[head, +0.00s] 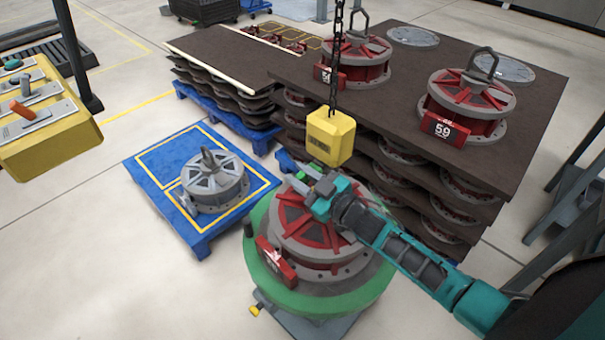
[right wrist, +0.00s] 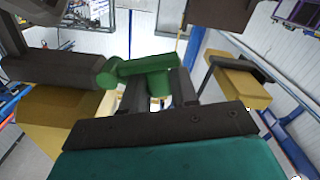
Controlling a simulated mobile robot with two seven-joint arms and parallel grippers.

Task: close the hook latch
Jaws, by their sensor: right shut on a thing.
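A yellow hoist block (head: 330,137) hangs on a dark chain (head: 335,65) above a red and grey round part (head: 318,235). The hook below the block is mostly hidden. My right gripper (head: 318,181) is at the block's lower left side, over the round part. In the right wrist view its dark fingers are shut on a green piece (right wrist: 150,68), which looks like the hook latch. I cannot tell how far the latch is closed. My left gripper is not in view.
The round part sits on a green round stand (head: 262,275). A blue pallet (head: 165,190) with a grey round part (head: 215,183) is at left. Stacked red parts and dark boards (head: 400,60) stand behind. A yellow control box (head: 40,130) is far left.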

